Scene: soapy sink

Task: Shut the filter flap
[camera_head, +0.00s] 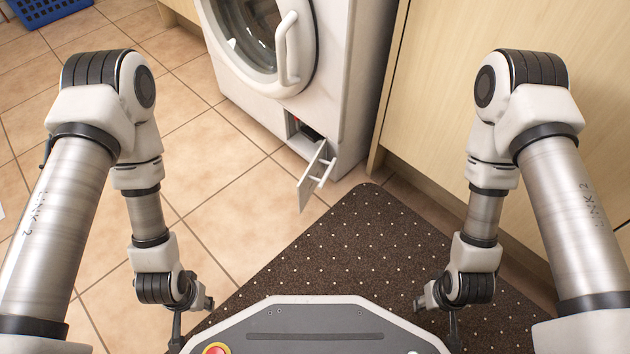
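The filter flap (312,180) is a small white panel with a bar handle on it, low on the front of the white washing machine (345,70). It stands open, swung out from the machine. The dark filter opening (305,130) shows behind it, with a bit of red inside. My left gripper (176,335) is low at the left, apart from the flap. My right gripper (454,335) is low at the right, over the mat and apart from the flap. The console hides part of the gripper area, and the fingers are too small to read.
A dark dotted mat (375,230) lies on the tiled floor (225,170) in front of the machine. A pale wood cabinet (450,80) stands right of the machine. The machine's round door (262,35) looks shut. A blue basket (45,10) is at the far left.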

